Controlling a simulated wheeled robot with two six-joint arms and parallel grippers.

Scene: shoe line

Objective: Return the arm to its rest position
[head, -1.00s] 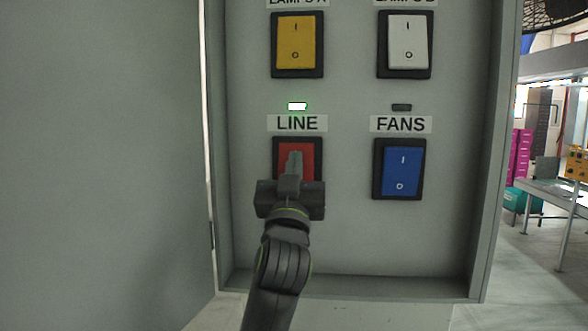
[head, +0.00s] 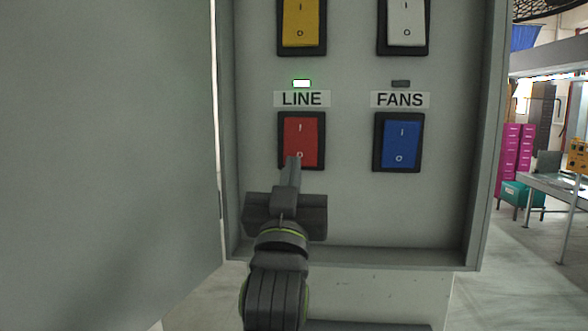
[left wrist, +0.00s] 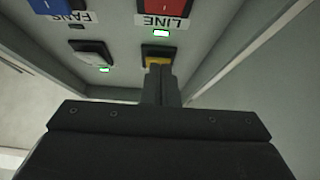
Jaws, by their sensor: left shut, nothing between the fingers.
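My left gripper (head: 292,165) is shut and empty, in front of the control box. In the head view its fingertips overlap the lower left edge of the red LINE switch (head: 305,136); I cannot tell whether they touch it. The green lamp (head: 301,83) above the LINE label is lit. In the left wrist view, the panel appears upside down and the closed fingers (left wrist: 158,75) overlap the yellow switch (left wrist: 151,52). My right gripper is not in view.
The blue FANS switch (head: 401,142) has an unlit lamp (head: 400,83). A white switch (head: 404,23) sits above it. The open grey door (head: 110,150) stands at left, and the box's rim (head: 350,256) borders the panel. Tables and magenta cabinets (head: 517,147) stand far right.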

